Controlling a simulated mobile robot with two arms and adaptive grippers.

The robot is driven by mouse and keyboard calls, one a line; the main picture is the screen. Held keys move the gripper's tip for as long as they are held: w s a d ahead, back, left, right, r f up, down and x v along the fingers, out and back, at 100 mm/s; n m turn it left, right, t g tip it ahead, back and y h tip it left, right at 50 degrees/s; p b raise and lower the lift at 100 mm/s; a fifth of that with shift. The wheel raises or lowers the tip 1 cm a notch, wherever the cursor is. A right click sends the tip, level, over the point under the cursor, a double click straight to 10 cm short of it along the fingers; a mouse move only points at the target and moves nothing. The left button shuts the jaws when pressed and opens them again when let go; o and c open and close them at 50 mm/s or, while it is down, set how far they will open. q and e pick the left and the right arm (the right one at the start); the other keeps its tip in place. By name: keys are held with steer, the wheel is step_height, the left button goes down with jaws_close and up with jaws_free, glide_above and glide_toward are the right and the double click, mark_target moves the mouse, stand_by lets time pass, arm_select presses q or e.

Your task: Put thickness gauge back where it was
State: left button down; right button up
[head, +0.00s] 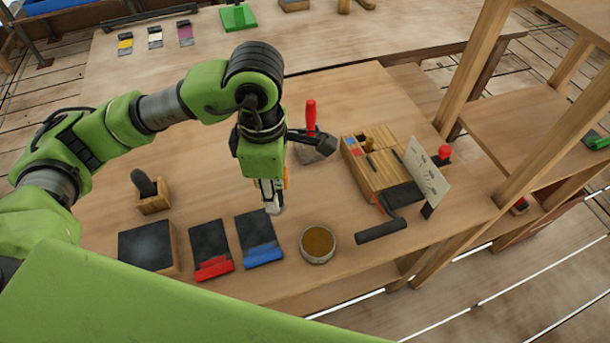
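My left gripper (272,205) points down over the middle of the workbench, behind the blue-edged dark plate. A small orange part (285,178) shows at its right side, mostly hidden by the gripper. I cannot tell whether this is the thickness gauge or whether the fingers hold it. No other thing in view is clearly the thickness gauge. My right gripper is not in view.
The workbench holds a red-edged plate (211,268), a blue-edged plate (262,255), a dark block (146,247), a round tin (317,243), a black-handled roller (381,231), a wooden box (375,160) and a red-handled tool (311,118). A wooden shelf (525,125) stands at right.

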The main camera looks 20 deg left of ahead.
arm_select(q)
steer(key=w+f+p, duration=0.1)
steer(key=w+f, duration=0.2)
steer(key=w, duration=0.1)
steer(key=w+f+p, duration=0.2)
steer(key=w+f, duration=0.1)
steer(key=w, duration=0.1)
steer(key=w+f+p, duration=0.1)
steer(key=w+f, duration=0.2)
steer(key=w, duration=0.1)
steer(key=shift+w+f+p, duration=0.1)
steer(key=shift+p, duration=0.2)
step_height(320, 180, down, 3)
steer(key=shift+p, duration=0.3)
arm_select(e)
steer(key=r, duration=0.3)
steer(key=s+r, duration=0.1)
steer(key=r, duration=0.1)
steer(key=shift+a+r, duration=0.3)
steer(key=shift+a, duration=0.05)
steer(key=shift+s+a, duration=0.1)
arm_select(q)
steer(key=shift+f, duration=0.15)
steer(key=c, duration=1.7)
jaws_free()
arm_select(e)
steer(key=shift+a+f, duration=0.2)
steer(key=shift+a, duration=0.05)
